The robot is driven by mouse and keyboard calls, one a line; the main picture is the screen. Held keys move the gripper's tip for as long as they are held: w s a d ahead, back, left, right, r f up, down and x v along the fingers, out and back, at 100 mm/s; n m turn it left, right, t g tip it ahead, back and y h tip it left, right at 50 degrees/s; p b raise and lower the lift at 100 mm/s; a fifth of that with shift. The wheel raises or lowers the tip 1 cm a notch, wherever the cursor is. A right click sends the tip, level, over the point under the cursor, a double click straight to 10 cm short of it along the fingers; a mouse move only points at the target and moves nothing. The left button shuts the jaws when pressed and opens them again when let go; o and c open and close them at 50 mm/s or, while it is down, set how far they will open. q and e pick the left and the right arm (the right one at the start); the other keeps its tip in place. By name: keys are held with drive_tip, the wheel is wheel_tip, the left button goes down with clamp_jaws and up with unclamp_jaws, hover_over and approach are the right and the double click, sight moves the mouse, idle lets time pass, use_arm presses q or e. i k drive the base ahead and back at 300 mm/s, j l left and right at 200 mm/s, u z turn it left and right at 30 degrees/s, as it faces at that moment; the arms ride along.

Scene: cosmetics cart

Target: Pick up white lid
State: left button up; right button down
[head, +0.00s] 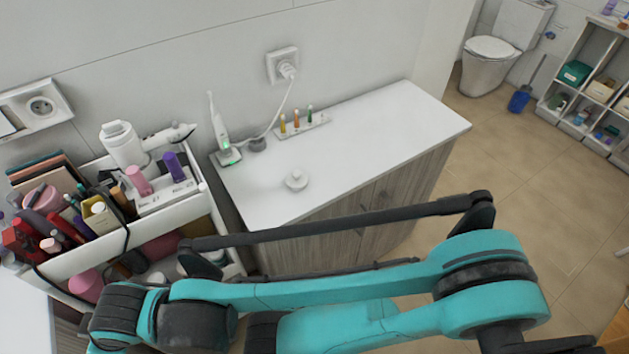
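A small round white object with a raised middle, which looks like the white lid (296,180), lies on the white countertop (360,160), near its front edge. Nothing touches it from above. One of my teal and black arms crosses the bottom of the head view, in front of the cabinet. Neither gripper's fingers show in this view, so their state is hidden.
A toothbrush on its charger (220,130) and a small rack of coloured brush heads (303,124) stand at the back of the counter. Left is a crowded cosmetics cart (75,262) with a hair dryer (125,145). The counter's right part is clear.

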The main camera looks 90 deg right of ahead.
sight(296, 180)
drive_tip(key=z, duration=2.95)
drive_tip(key=u, duration=3.6)
drive_tip(key=k+l+z, duration=0.35)
drive_tip(key=k, duration=0.2)
drive_tip(key=k+l+z, duration=0.3)
drive_tip(key=k+l, duration=0.1)
drive_tip(key=k, duration=0.1)
